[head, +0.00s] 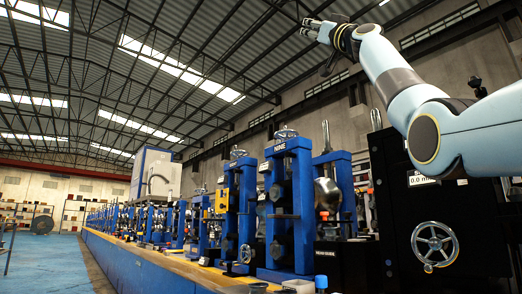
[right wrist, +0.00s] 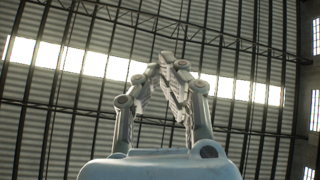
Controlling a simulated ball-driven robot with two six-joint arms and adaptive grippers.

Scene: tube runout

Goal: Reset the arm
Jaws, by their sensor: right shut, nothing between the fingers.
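My right arm comes in from the right in the head view and is raised high. Its gripper (head: 309,28) is up at the top, pointing left, above and apart from the machines. In the right wrist view my right gripper (right wrist: 167,56) has its fingertips together with nothing between them, against the roof. My left gripper is not in view.
A long row of blue roll stands (head: 289,205) runs along a blue bed (head: 140,262) into the distance. A black machine housing with a handwheel (head: 435,246) stands below my right arm. The floor (head: 45,265) at the left is clear. The air around the raised gripper is free.

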